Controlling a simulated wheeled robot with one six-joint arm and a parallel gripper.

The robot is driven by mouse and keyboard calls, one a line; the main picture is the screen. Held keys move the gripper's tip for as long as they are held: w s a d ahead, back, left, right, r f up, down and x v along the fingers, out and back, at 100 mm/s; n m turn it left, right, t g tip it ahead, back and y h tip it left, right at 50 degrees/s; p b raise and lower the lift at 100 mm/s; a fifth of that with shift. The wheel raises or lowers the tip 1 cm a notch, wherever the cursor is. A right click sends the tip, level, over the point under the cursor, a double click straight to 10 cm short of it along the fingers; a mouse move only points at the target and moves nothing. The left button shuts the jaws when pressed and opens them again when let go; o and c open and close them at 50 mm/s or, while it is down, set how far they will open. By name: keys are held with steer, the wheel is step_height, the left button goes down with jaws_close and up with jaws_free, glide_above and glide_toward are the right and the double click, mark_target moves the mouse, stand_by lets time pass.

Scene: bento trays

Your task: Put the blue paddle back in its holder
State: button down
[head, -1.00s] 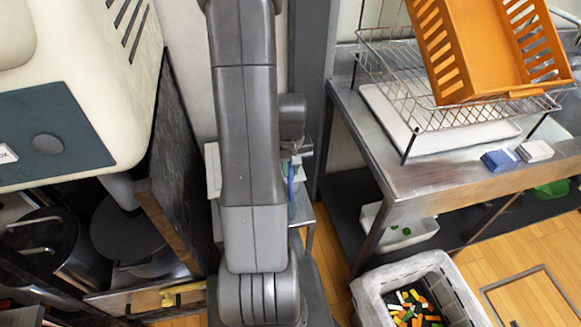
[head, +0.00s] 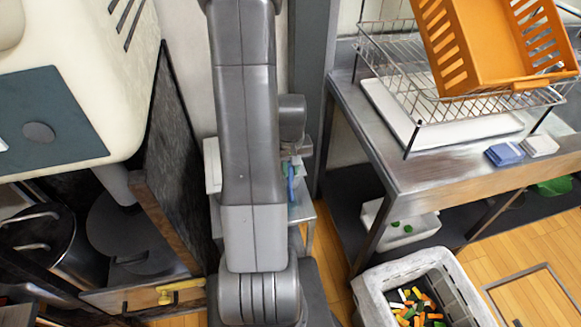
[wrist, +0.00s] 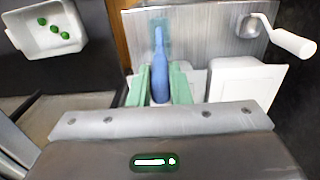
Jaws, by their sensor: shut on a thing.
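The blue paddle (wrist: 160,72) stands between the green fingers of my gripper (wrist: 158,85), which is shut on it. In the wrist view its narrow end points away over a brushed steel surface (wrist: 205,35). In the head view only a blue sliver of the paddle (head: 291,180) shows beside my arm, which hides most of the gripper. A white block (wrist: 243,85) sits to the right of the gripper in the wrist view. I cannot tell whether it is the holder.
A crank with a white handle (wrist: 294,42) juts in at the right of the wrist view. A white tub (wrist: 45,30) with green bits is at upper left. In the head view, a steel table (head: 430,185) stands right, a grey crate (head: 455,285) below, a dark cabinet panel (head: 172,165) left.

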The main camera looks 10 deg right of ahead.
mark_target(291, 181)
steer(key=shift+f+b, duration=2.1)
steer(key=shift+f, duration=0.45)
steer(key=c, duration=0.7)
jaws_free()
steer(key=shift+r, duration=0.15)
steer(key=shift+r+p, duration=3.6)
steer(key=shift+r, duration=1.35)
steer(key=shift+f, duration=0.15)
